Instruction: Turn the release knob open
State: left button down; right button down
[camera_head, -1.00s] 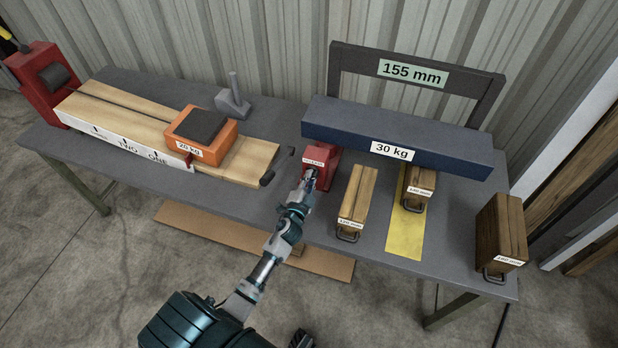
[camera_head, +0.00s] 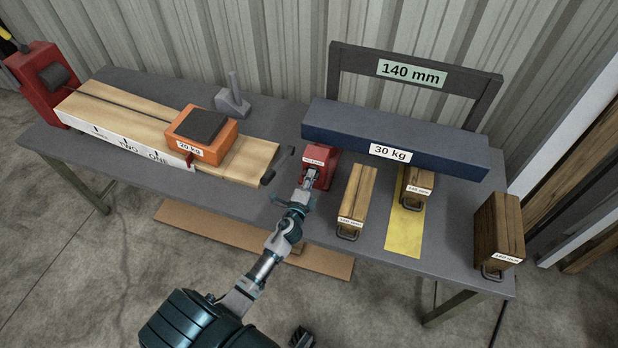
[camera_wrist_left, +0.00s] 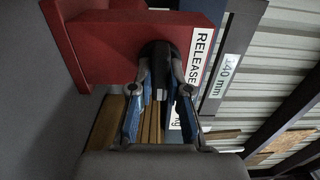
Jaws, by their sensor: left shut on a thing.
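The red release box (camera_head: 322,160) stands on the table near the left end of the blue 30 kg beam (camera_head: 340,122). Its dark round knob (camera_wrist_left: 159,62) shows in the left wrist view, beside the RELEASE label. My left gripper (camera_head: 310,178) is at the front of the box. In the left wrist view its two fingers (camera_wrist_left: 162,84) are shut on the knob, one on each side. The display (camera_head: 412,73) on the dark frame behind the beam reads 140 mm.
Wooden blocks with handles stand right of the box: one in front of the beam (camera_head: 354,195), one on the yellow strip (camera_head: 405,228), one at the right edge (camera_head: 500,225). An orange 20 kg weight (camera_head: 222,143) sits on the wooden rail at left.

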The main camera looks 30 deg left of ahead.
pick_arm(q)
jog(key=shift+d+f, duration=0.3)
jog(key=c, duration=1.3)
grip_release()
jog(key=shift+o, duration=0.9)
jog(key=shift+d+r, duration=0.15)
jog(key=v, duration=1.2)
